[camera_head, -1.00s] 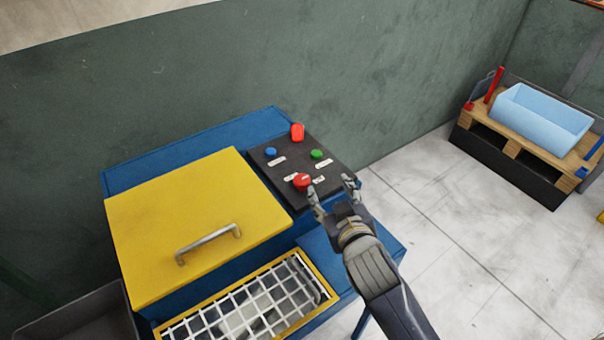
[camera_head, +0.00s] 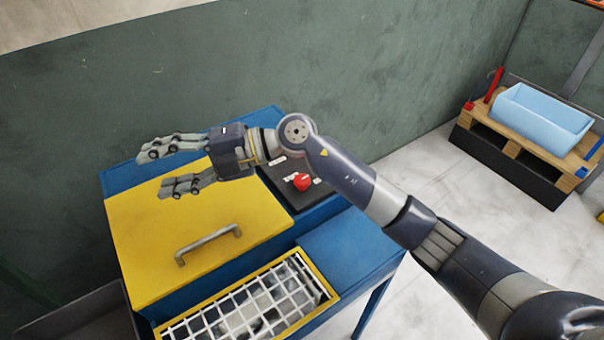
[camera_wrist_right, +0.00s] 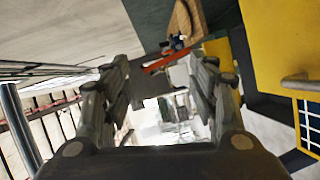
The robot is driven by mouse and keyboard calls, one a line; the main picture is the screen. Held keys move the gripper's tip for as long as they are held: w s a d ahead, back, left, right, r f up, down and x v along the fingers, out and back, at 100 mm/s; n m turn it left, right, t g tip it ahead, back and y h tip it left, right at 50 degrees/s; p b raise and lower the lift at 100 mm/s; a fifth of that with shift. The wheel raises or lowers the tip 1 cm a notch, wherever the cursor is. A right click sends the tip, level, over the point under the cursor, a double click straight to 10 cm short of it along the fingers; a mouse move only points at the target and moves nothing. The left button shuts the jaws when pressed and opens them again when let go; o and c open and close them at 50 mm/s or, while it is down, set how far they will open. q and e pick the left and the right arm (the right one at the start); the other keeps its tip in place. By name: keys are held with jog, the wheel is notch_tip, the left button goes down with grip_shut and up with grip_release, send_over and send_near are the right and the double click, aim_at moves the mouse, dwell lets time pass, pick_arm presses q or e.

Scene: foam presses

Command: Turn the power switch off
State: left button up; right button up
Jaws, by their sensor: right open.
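A black control panel (camera_head: 312,192) sits on the right part of the blue press. A red knob (camera_head: 302,182) shows on its front part, just below my right forearm in the picture. My arm hides the panel's back part, with the upright red switch and the blue and green buttons. I cannot tell which red control is the power switch. My right gripper (camera_head: 160,171) is open and empty, pointing left above the yellow lid (camera_head: 150,225), well away from the panel. Its open fingers also show in the right wrist view (camera_wrist_right: 160,75). My left gripper is not in view.
The lid has a grey handle (camera_head: 208,243). A white grid (camera_head: 245,305) in a yellow frame lies in front of it. A blue bin (camera_head: 540,118) stands on a wooden pallet at the right. A green wall rises behind the press; the floor between is clear.

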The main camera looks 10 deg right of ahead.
jog(key=w+d+f+n+h, duration=0.1)
jog(key=w+d+f+h, duration=0.1)
jog(key=d+f+h, duration=0.25)
jog(key=m+h, duration=0.4)
jog(key=h, duration=0.8)
send_over(302, 179)
jog(key=f, duration=0.1)
notch_tip(302, 179, down, 9)
jog(key=p, duration=0.3)
jog(key=shift+f, duration=0.75)
jog(key=c, duration=1.1)
